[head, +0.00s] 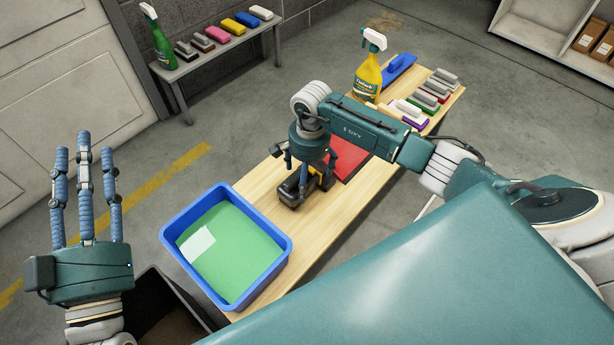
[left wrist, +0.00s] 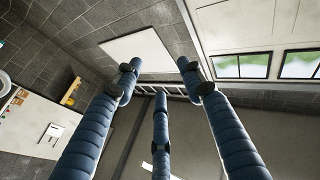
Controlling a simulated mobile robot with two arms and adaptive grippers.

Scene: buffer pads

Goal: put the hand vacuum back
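A blue tub (head: 283,264) with green liquid stands at the bench's near end. A yellow spray bottle (head: 368,78), a blue tool (head: 400,68) and several pads stand at the far end. A side table (head: 222,47) holds a green bottle (head: 160,45) and several pads. A dark bin (head: 150,310) is below.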

